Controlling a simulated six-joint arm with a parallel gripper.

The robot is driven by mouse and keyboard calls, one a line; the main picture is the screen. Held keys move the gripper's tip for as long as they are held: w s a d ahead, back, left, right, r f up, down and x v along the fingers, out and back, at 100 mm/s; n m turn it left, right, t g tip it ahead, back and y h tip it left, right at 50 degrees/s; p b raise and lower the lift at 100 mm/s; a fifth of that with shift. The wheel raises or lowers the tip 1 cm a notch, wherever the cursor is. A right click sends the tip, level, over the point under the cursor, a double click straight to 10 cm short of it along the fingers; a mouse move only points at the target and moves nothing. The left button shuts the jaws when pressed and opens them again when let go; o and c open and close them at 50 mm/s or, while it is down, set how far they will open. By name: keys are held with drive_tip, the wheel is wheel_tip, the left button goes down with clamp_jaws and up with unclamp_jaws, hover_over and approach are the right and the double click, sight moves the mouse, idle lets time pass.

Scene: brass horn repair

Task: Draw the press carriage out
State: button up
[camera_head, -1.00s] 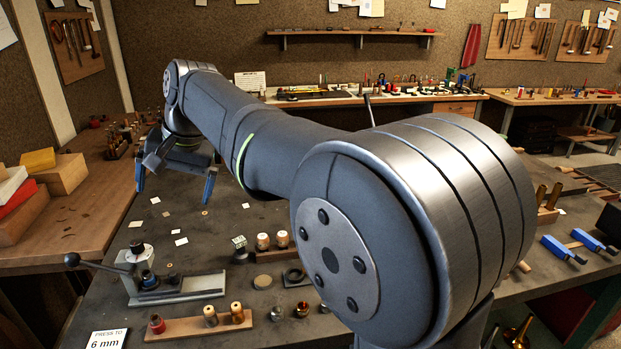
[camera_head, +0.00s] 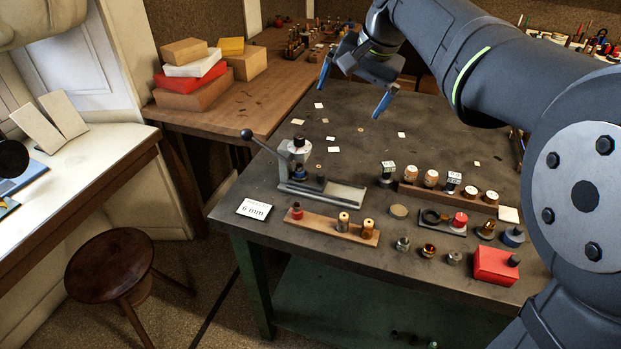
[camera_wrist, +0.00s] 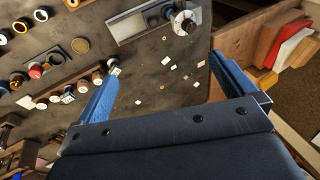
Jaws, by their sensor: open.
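The press (camera_head: 298,160) stands near the front left of the dark bench, with a lever ending in a dark ball on its left. Its low grey base, with a channel or rail (camera_head: 335,193), runs to the right; I cannot tell the carriage's exact position in it. The press also shows at the top of the wrist view (camera_wrist: 184,22). My gripper (camera_head: 352,92) is open and empty, with blue fingers apart, above the bench behind the press and well clear of it.
A card reading 6 mm (camera_head: 254,209) lies left of the press. A wooden block with small parts (camera_head: 333,227) stands in front of it. Several valve parts, rings and a red box (camera_head: 496,266) are to the right. The bench behind the press is mostly clear, with paper scraps.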

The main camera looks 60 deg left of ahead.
idle(0.3)
drive_tip(key=c, duration=0.3)
drive_tip(key=f+n, duration=0.1)
drive_tip(key=a+f+n, duration=0.1)
drive_tip(key=f, duration=0.1)
drive_tip(key=f+n, duration=0.1)
drive_tip(key=shift+s+a+f, duration=0.15)
drive_tip(key=shift+a+f, duration=0.1)
drive_tip(key=c, duration=1)
drive_tip(key=n+t, duration=0.1)
drive_tip(key=n, duration=0.5)
approach(321, 174)
drive_tip(key=x, duration=0.9)
drive_tip(key=shift+f, duration=0.1)
drive_tip(key=shift+c, duration=0.4)
